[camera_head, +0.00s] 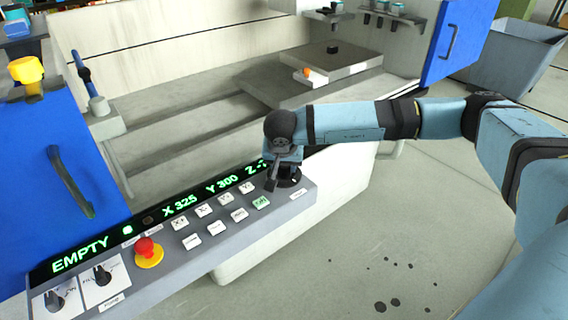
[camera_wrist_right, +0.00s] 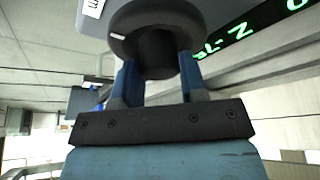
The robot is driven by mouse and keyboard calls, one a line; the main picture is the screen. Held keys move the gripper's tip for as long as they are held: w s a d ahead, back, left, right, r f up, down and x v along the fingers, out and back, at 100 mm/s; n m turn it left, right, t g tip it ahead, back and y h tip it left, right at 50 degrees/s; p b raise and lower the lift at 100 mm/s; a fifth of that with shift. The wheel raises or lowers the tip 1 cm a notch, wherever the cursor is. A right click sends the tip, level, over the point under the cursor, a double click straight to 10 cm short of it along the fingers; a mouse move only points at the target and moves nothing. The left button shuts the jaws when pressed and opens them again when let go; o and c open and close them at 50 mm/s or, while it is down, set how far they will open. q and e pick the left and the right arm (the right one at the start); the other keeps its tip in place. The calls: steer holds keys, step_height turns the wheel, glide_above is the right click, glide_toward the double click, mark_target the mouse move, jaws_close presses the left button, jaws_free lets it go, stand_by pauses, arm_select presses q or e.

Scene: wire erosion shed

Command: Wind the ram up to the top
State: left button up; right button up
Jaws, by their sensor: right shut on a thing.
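A black round handwheel knob (camera_head: 291,181) sits at the right end of the grey control panel (camera_head: 215,245). My right gripper (camera_head: 284,176) is over it, with its fingers shut on it. In the right wrist view the two blue fingers stand on either side of the dark hub (camera_wrist_right: 156,55), below the wider wheel rim (camera_wrist_right: 160,20). The panel's display (camera_head: 130,229) reads EMPTY, X 325, Y 300 and Z with a minus sign; my gripper hides the rest of the Z value. I cannot make out the ram. My left gripper is not in view.
The panel carries several white keys, one green key (camera_head: 261,203), a red emergency stop (camera_head: 147,248) and two rotary switches. Behind is the open machine tank with a grey plate (camera_head: 320,70). Blue doors (camera_head: 60,160) stand either side. A grey bin (camera_head: 515,55) is at right.

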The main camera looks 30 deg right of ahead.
steer(key=o, duration=0.9)
steer(key=shift+r, duration=0.1)
steer(key=p+v, duration=0.1)
steer(key=v, duration=1.2)
steer(key=shift+s+a+r, duration=0.15)
steer(key=shift+r, duration=0.1)
steer(key=shift+f, duration=0.1)
